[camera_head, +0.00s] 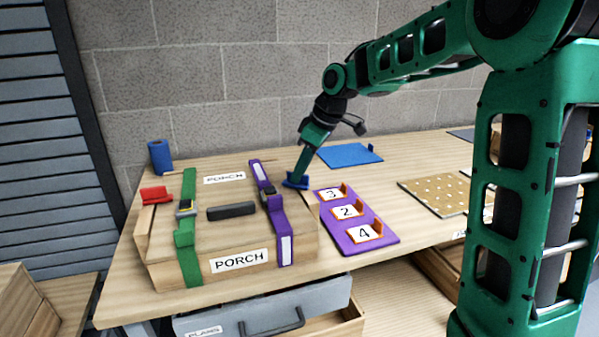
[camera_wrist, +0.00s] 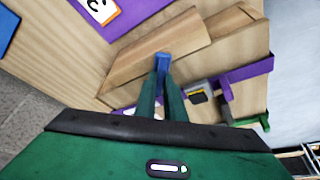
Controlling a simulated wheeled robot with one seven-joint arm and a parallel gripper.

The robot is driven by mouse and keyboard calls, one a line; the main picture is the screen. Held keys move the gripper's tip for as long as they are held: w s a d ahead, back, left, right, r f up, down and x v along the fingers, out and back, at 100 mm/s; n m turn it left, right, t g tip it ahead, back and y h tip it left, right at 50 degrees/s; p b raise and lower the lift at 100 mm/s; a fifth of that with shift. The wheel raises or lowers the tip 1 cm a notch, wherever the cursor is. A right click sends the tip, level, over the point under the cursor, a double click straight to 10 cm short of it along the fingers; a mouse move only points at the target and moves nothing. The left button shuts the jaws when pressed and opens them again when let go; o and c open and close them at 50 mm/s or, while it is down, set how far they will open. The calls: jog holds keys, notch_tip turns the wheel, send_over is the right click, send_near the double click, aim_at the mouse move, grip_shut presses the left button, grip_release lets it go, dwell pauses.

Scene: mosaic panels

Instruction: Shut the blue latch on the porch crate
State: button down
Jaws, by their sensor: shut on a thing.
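The porch crate (camera_head: 165,268) is a wooden box with PORCH labels on its lid and front, standing on the table. The blue latch (camera_head: 296,182) is at the crate's right side, towards the back. It also shows in the wrist view (camera_wrist: 162,60), between my fingertips. My gripper (camera_head: 299,176) reaches down from above and is shut on the blue latch; the fingers (camera_wrist: 164,78) close around it in the wrist view. My fingers hide part of the latch, so I cannot tell its exact angle. A red latch (camera_head: 156,195) is on the crate's left side.
A green strap (camera_head: 187,262) and a purple strap (camera_head: 278,218) with buckles cross the lid, with a dark handle (camera_head: 231,211) between. A purple board (camera_head: 352,212) with numbered tiles lies close to the right.

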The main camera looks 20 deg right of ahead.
jog(key=n+g, duration=0.1)
jog(key=n, duration=0.4)
jog(key=shift+s+g+y, duration=0.15)
jog(key=shift+g+y, duration=0.25)
jog(key=shift+s+n+g, duration=0.1)
jog(key=shift+n+g, duration=0.3)
jog(key=shift+n, duration=0.9)
jog(key=shift+r+n, duration=0.1)
jog(key=shift+n, duration=0.2)
jog(key=c, duration=1.8)
grip_release()
jog(key=shift+c, duration=0.2)
jog(key=v, duration=1)
jog(key=shift+d+r, duration=0.25)
